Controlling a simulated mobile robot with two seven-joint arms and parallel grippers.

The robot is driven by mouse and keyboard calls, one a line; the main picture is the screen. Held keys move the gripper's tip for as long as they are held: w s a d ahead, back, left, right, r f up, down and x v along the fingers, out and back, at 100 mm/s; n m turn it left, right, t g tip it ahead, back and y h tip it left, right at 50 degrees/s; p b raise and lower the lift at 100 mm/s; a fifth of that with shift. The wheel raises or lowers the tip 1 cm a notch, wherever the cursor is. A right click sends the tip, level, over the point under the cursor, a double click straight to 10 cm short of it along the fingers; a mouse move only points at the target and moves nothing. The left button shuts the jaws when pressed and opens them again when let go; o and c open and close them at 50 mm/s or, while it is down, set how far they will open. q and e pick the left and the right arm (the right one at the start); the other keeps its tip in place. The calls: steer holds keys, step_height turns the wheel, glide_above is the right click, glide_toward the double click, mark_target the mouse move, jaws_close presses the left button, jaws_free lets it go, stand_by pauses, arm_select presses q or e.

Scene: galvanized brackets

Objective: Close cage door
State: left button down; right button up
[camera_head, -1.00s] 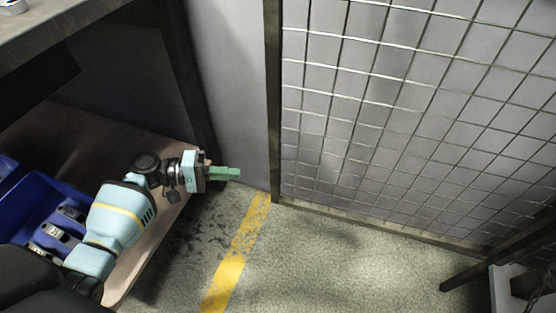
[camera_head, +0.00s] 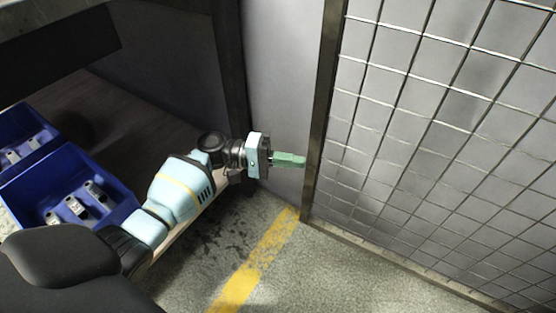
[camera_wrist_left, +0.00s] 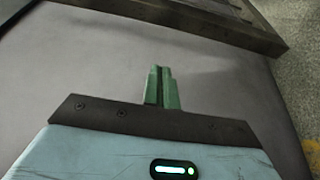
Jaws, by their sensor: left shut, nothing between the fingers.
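The cage door (camera_head: 420,130) is a wire mesh panel in a dark metal frame, filling the right of the head view. Its near upright post (camera_head: 322,120) stands just right of my left gripper. My left gripper (camera_head: 302,160) has green fingers, shut and empty, with the tips close to the post; I cannot tell whether they touch it. In the left wrist view the green fingers (camera_wrist_left: 161,85) are together in front of a plain grey surface, with a dark frame bar (camera_wrist_left: 190,18) beyond them. My right gripper is not in view.
Blue bins (camera_head: 75,192) holding metal brackets stand on a shelf at the left. A dark upright post (camera_head: 232,75) and a grey wall panel (camera_head: 280,60) are behind my left arm. A yellow line (camera_head: 255,262) crosses the speckled floor, which is clear below the door.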

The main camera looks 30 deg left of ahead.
arm_select(q)
steer(key=d, duration=0.1)
steer(key=s+d, duration=0.2)
steer(key=d, duration=0.1)
steer(key=shift+s+b, duration=0.25)
steer(key=shift+b, duration=0.15)
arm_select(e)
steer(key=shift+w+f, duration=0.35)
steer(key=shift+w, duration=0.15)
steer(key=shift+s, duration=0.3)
